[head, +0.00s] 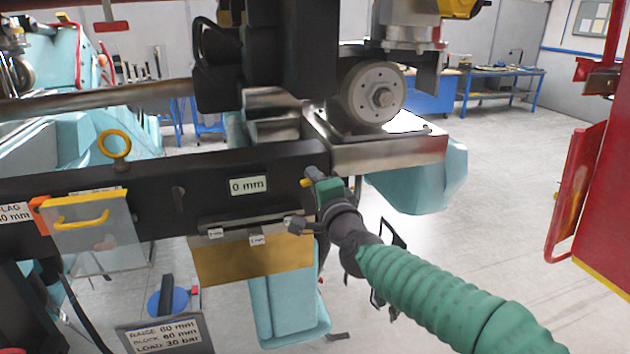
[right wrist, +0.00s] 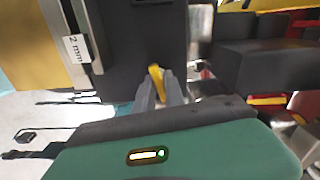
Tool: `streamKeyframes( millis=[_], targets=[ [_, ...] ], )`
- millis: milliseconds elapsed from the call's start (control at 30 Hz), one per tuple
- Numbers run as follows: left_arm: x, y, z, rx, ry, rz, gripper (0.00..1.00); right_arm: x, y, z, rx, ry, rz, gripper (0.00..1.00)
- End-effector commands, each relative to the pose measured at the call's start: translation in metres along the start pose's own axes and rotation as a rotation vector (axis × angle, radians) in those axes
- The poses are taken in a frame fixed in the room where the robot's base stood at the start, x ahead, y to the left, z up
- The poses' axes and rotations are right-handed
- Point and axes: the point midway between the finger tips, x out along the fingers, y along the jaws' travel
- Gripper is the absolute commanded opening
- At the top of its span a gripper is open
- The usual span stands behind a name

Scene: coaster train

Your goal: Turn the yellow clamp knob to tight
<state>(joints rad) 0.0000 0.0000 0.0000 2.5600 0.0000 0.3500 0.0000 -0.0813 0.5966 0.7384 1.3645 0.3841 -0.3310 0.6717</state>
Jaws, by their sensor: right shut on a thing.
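The yellow clamp knob (head: 306,183) shows as a small yellow piece on the front face of the black beam, near its right end. My right gripper (head: 312,176) reaches it from the right and hides part of it. In the right wrist view the yellow knob (right wrist: 156,78) stands between the two grey fingertips (right wrist: 159,88), which are shut on it. How far the knob is turned cannot be told. My left gripper is not in view.
The black beam (head: 150,176) carries a "0 mm" label (head: 248,185). Tags marked in mm hang below it near a brass-coloured plate (head: 225,268). A grey wheel (head: 374,96) sits above the beam. Red bodywork (head: 585,180) stands at the right; open floor lies between.

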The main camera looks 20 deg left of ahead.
Motion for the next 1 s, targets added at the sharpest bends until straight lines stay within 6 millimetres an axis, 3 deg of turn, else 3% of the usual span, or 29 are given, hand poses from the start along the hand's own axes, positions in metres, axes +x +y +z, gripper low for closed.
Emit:
streamKeyframes(
  millis=[533,567,667,1000],
  targets=[
    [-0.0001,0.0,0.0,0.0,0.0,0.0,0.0,0.0002,-0.0013,-0.0028,0.0,0.006,-0.003,0.0],
    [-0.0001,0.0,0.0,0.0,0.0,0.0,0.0,0.0002,-0.0014,-0.0028,0.0,0.006,-0.003,0.18],
    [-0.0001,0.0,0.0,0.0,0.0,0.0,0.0,0.0002,-0.0011,-0.0023,0.0,0.005,-0.003,0.31],
    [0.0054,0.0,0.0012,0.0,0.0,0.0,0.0,-0.0071,-0.0005,-0.0006,-0.002,0.003,-0.004,0.33]
  ],
)
